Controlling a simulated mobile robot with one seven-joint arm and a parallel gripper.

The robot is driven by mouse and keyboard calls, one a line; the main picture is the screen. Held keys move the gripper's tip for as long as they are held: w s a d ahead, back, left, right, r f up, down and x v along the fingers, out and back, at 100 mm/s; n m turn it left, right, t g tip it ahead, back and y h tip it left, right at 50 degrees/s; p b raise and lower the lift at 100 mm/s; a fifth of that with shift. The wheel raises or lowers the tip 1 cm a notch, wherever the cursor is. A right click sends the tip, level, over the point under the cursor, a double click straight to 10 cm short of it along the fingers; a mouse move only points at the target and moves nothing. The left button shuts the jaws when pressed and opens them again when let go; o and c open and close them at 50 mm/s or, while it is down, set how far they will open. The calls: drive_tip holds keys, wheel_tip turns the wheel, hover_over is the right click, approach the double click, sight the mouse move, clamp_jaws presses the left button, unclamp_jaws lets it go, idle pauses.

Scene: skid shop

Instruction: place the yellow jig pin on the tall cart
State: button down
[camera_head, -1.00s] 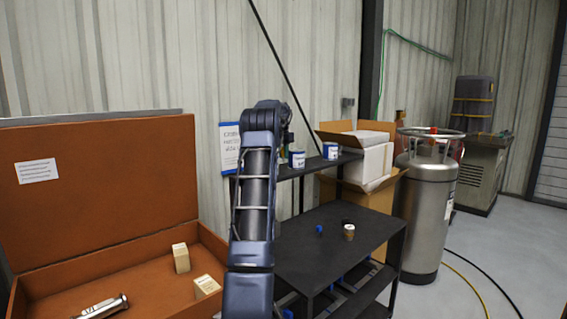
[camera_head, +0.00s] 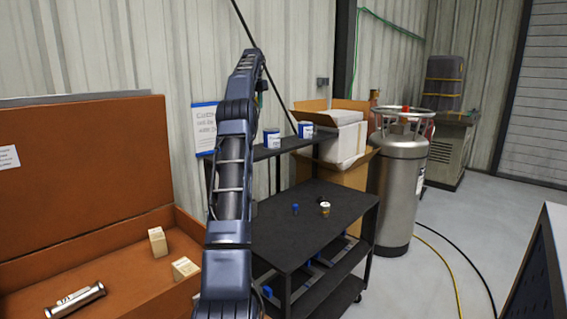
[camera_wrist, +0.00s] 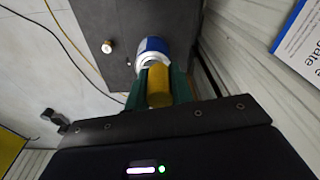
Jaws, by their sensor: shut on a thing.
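My gripper (camera_wrist: 158,88) is shut on the yellow jig pin (camera_wrist: 159,80) in the wrist view, with its green fingers on either side. A white and blue can (camera_wrist: 150,48) stands just beyond the pin in that view; I cannot tell if they touch. The black cart (camera_head: 313,202) stands in the middle of the head view, with a lower wide top and a raised shelf (camera_head: 290,147) at the back. My arm rises left of it, and the gripper is mostly hidden behind the arm there. The cart's dark surface (camera_wrist: 95,20) also shows in the wrist view.
Two cans (camera_head: 272,139) stand on the raised shelf. A small blue item (camera_head: 295,209) and a white-topped item (camera_head: 324,209) are on the wide top, which is otherwise mostly bare. An orange bin (camera_head: 90,160) is left, a steel tank (camera_head: 398,180) right.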

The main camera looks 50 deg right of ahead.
drive_tip(key=s+d+f, duration=0.8)
drive_tip(key=s+f, duration=0.2)
drive_tip(key=f, duration=0.2)
hover_over(308, 223)
wheel_tip(308, 223, down, 23)
wheel_tip(308, 223, down, 15)
drive_tip(key=shift+r, duration=0.2)
drive_tip(key=shift+f, duration=2.55)
drive_tip(key=shift+f, duration=0.1)
drive_tip(key=c, duration=1.5)
unclamp_jaws()
drive_tip(key=o, duration=0.3)
